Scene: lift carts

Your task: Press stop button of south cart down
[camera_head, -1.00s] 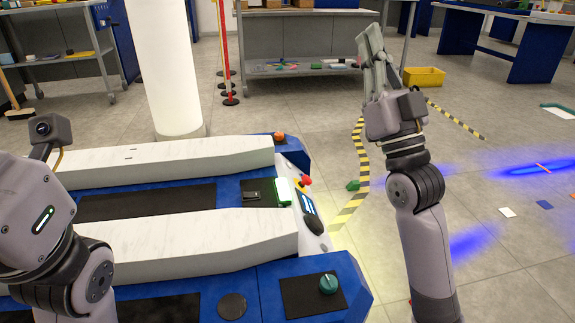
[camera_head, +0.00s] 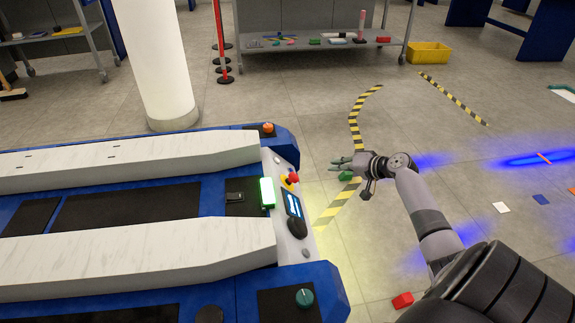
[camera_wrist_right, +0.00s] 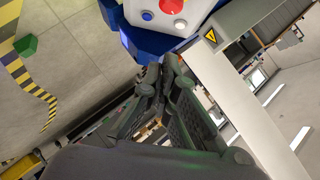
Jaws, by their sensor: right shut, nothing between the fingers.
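A blue lift cart (camera_head: 225,283) with two long white beams fills the left of the head view. In the right wrist view the red button (camera_wrist_right: 172,4) shows at the top edge, partly cut off. My right gripper (camera_head: 335,167) is shut and empty, to the right of the button and apart from it, pointing left. Its fingers (camera_wrist_right: 165,75) show below the button in the wrist view. My left gripper is out of view. No readable label names the cart.
A green light (camera_head: 267,192), an orange knob (camera_head: 268,127) and a teal knob (camera_head: 305,297) are on the cart. A green block (camera_head: 346,175) and a red block (camera_head: 402,300) lie on the floor. A white column (camera_head: 157,65) stands behind.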

